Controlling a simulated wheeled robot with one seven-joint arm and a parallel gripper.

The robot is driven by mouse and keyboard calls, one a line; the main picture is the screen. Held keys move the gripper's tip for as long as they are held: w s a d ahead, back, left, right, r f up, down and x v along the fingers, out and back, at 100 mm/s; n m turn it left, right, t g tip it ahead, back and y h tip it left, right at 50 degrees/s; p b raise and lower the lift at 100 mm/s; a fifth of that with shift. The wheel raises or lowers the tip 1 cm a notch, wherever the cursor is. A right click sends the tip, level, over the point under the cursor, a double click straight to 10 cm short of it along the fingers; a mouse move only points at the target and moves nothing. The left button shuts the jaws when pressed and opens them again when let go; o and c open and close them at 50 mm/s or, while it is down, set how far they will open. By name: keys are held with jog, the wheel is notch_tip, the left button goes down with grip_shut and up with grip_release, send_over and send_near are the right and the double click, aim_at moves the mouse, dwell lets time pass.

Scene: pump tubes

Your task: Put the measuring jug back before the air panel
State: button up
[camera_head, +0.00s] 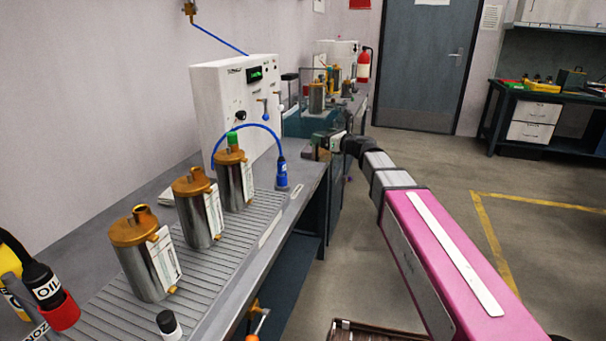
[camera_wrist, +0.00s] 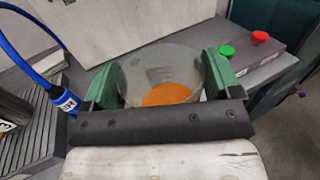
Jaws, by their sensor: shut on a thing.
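The measuring jug (camera_wrist: 160,68) shows in the wrist view as a clear, round-walled vessel with an orange area low in it. My gripper (camera_wrist: 161,80) is shut on it, with one green finger on each side. In the head view my gripper (camera_head: 321,147) is over the right edge of the bench, right of the air panel; I cannot make out the jug there. The air panel (camera_head: 222,98) is a white upright box with a display, knob and blue fitting. Its lower face (camera_wrist: 125,22) shows behind the jug in the wrist view.
Several metal canisters with orange lids, one of them (camera_head: 147,262) nearest, stand on a ribbed mat left of my arm. A blue connector (camera_head: 282,175) with a hose stands at the mat's far end. A box with green and red buttons (camera_wrist: 245,55) lies right of the jug.

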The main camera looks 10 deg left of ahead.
jog(key=a+r, duration=0.3)
jog(key=a, duration=0.4)
jog(key=shift+s+a+f, duration=0.1)
jog(key=shift+a+f, duration=0.05)
jog(key=shift+f, duration=2.25)
jog(key=shift+s+a+f, duration=0.1)
jog(key=shift+f, duration=2.25)
jog(key=shift+f, duration=0.1)
jog(key=o, duration=1.1)
